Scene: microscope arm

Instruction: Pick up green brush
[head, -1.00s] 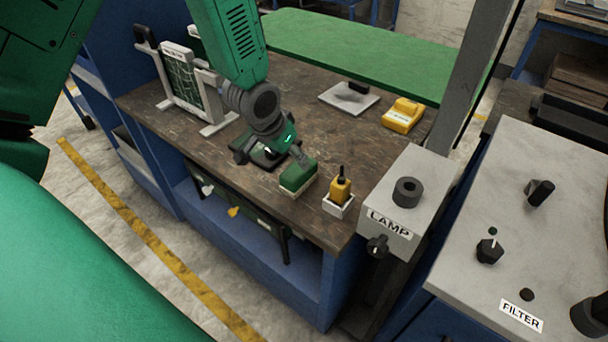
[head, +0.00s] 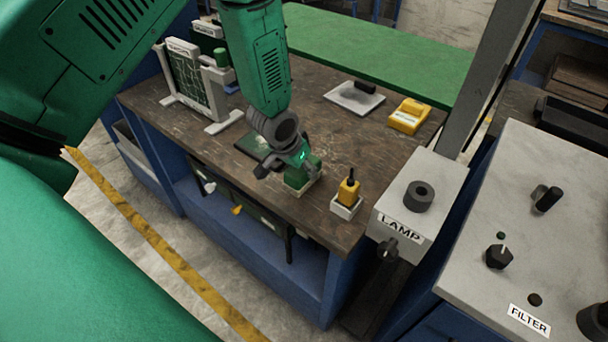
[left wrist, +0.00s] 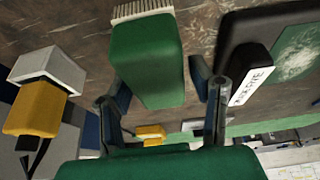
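The green brush (head: 312,170) stands on the workbench near its front edge, a green block on a pale bristle base. In the head view my left gripper (head: 302,169) is right over it and hides part of it. In the left wrist view the green brush (left wrist: 147,62) lies between the two fingers of my left gripper (left wrist: 160,92). The fingers are spread, one on each side of it, with a small gap showing on the right side. Contact on the left side cannot be told. My right gripper is not in view.
A yellow bottle in a white holder (head: 346,197) stands close right of the brush. A dark pad (head: 258,143) lies to its left, and a rack with a green board (head: 190,82) stands farther left. The grey LAMP box (head: 418,200) is at the right.

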